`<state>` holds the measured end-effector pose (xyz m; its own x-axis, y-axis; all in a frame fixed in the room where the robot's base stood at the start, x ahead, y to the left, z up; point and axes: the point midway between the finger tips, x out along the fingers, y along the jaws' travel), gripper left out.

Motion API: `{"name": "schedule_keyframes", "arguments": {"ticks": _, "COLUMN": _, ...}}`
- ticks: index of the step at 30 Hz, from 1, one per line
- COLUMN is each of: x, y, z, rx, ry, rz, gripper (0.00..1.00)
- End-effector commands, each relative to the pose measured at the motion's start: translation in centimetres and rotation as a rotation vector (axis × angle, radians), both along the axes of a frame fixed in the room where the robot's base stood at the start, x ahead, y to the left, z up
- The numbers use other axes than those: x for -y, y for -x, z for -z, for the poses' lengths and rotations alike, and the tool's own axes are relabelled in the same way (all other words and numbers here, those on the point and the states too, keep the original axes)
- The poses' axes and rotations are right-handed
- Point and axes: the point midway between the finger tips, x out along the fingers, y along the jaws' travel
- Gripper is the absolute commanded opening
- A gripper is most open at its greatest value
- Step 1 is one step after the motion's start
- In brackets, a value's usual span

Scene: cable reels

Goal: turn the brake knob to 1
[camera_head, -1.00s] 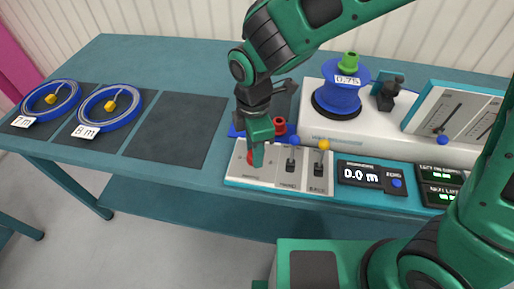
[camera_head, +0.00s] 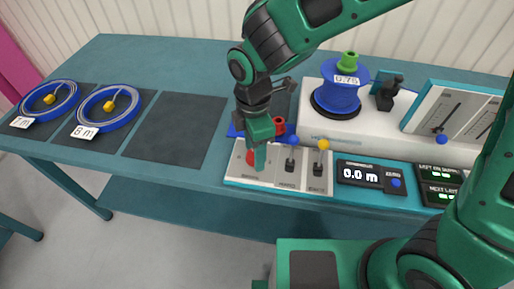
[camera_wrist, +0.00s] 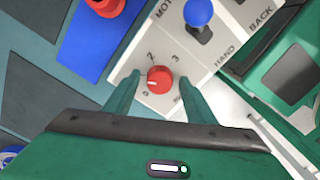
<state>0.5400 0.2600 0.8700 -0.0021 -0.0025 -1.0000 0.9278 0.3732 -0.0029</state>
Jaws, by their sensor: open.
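The brake knob (camera_wrist: 159,80) is a small red dial on a pale panel (camera_wrist: 219,18). A faint light mark shows on its left side in the wrist view, with printed digits around it, a 2 and a 3 readable above. I cannot read its exact setting. My gripper (camera_wrist: 160,85) is open, with one finger on each side of the knob; whether the fingers touch it is unclear. In the head view my gripper (camera_head: 260,165) points down over the panel's left part, and the red knob (camera_head: 250,158) is partly hidden behind a finger.
A blue-topped lever (camera_head: 292,141) and a yellow-topped lever (camera_head: 323,146) stand just right of the knob. A red part (camera_head: 279,125) on a blue base is behind. A display (camera_head: 360,173) reads 0.0 m. Blue coils (camera_head: 108,107) lie left; a dark mat (camera_head: 175,130) is empty.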

Motion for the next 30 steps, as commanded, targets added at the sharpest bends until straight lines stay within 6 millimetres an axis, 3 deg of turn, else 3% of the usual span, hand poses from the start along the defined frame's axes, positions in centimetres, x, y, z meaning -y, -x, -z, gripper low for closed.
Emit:
{"name": "schedule_keyframes", "arguments": {"ticks": 18, "x": 0.0, "y": -0.2, "z": -9.4, "rx": 0.001, "ry": 0.0, "rz": 0.002, "gripper": 0.5}}
{"name": "schedule_keyframes", "arguments": {"ticks": 30, "x": 0.1, "y": -0.1, "z": -10.5, "rx": -0.001, "ry": 0.002, "rz": 0.002, "gripper": 0.5}}
